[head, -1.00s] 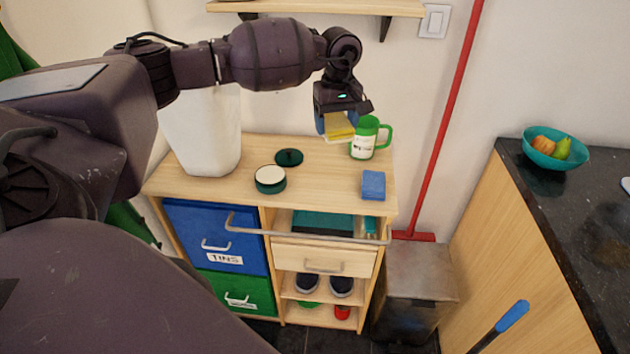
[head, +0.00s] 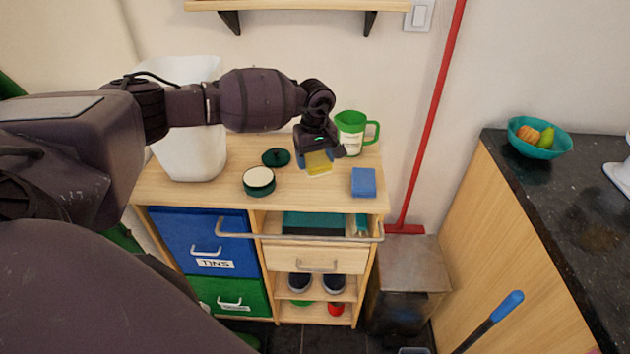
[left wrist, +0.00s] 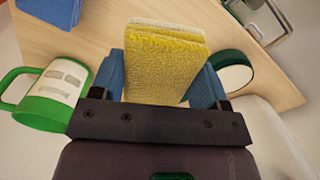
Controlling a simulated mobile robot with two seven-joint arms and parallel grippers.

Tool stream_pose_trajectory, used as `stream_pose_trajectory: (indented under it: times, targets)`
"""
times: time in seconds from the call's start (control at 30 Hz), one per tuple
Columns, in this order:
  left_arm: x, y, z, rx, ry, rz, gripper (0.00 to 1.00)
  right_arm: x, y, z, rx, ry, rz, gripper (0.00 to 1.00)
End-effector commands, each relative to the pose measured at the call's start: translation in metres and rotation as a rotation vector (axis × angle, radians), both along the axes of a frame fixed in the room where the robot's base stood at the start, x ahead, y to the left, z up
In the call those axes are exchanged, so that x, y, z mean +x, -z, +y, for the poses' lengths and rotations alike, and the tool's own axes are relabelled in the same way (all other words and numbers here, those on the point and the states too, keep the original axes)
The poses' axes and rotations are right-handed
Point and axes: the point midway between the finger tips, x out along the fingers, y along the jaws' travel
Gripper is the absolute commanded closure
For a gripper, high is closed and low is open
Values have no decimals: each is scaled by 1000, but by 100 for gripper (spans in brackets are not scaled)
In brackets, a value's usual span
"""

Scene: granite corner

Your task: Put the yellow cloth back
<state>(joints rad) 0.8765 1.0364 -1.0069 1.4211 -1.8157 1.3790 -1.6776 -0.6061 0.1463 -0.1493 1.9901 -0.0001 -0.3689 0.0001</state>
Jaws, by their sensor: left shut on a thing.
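The yellow cloth (head: 318,164) is a folded yellow pad with a paler layer. My left gripper (head: 318,155) is shut on it and holds it over the wooden cabinet top (head: 215,195). In the left wrist view the cloth (left wrist: 164,62) sits between the two blue fingers. A folded blue cloth (head: 363,182) lies on the top to the right of the gripper; it also shows in the left wrist view (left wrist: 52,8). I cannot tell whether the yellow cloth touches the top. My right gripper is not in view.
A green and white mug (head: 351,133) stands close behind the gripper on the right. A round green tin (head: 258,181) and a dark lid (head: 276,157) lie to the left. A white bin (head: 192,145) stands at the left. A rail (head: 300,237) runs along the cabinet front.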

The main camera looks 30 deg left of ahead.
Motion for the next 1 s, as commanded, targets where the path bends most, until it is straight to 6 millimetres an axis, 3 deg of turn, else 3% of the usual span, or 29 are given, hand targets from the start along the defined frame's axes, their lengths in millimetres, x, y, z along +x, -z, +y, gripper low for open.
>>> stream_pose_trajectory:
  times: [0.13,0.47,0.7,0.93,0.97,1.0]
  targets:
    - [0,26,0,0,-2,1,50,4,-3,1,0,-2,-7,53]
    - [0,49,0,0,-1,1,50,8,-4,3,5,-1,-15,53]
    - [0,80,-1,-1,0,2,50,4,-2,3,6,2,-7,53]
    - [0,83,0,1,0,1,50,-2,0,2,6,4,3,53]
    - [0,83,0,1,0,1,28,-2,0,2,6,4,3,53]
    - [0,83,0,1,0,1,22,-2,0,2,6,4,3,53]
